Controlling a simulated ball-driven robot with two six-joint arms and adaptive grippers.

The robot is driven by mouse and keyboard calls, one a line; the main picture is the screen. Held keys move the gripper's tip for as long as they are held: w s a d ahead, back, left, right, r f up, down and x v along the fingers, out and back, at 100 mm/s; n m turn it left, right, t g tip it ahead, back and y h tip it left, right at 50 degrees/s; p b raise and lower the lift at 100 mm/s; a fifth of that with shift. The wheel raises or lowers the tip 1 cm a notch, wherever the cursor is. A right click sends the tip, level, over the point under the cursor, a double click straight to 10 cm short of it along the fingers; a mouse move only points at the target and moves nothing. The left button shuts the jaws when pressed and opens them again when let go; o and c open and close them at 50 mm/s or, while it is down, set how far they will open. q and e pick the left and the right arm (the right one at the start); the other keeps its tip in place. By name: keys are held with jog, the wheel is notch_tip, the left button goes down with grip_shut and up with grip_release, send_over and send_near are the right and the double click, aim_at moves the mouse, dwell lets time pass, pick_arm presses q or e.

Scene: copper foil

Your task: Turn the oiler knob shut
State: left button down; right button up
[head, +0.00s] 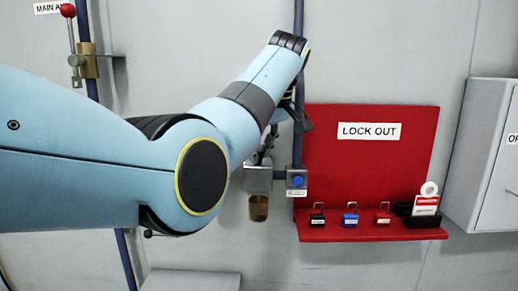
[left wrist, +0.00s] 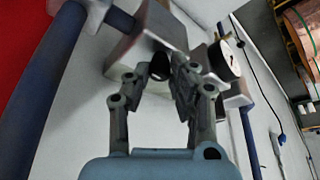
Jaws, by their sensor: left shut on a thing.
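The oiler is a grey metal block (head: 258,179) with an amber bowl (head: 258,208) below it, on the wall left of the red board. My left gripper (head: 268,146) reaches down to the top of the oiler, partly hidden behind my own forearm. In the left wrist view, a dark round knob (left wrist: 158,67) sits between the fingertips of this gripper (left wrist: 158,80), and they are shut on it. The knob is hidden in the head view, and its turn angle cannot be told. My right gripper is not in view.
A bleed block with a blue button (head: 298,181) sits close right of the oiler. A red lockout board (head: 370,160) carries several padlocks and a tag. A gauge (left wrist: 228,60) is close beside the fingers. A red-knobbed valve (head: 68,11) is upper left.

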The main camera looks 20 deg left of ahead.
pick_arm(q)
jog(key=shift+n, duration=0.6)
jog(key=shift+g, duration=0.3)
jog(key=c, duration=1.2)
grip_release()
jog(key=v, duration=0.7)
jog(key=shift+d+r, duration=0.1)
jog(key=shift+r, duration=0.1)
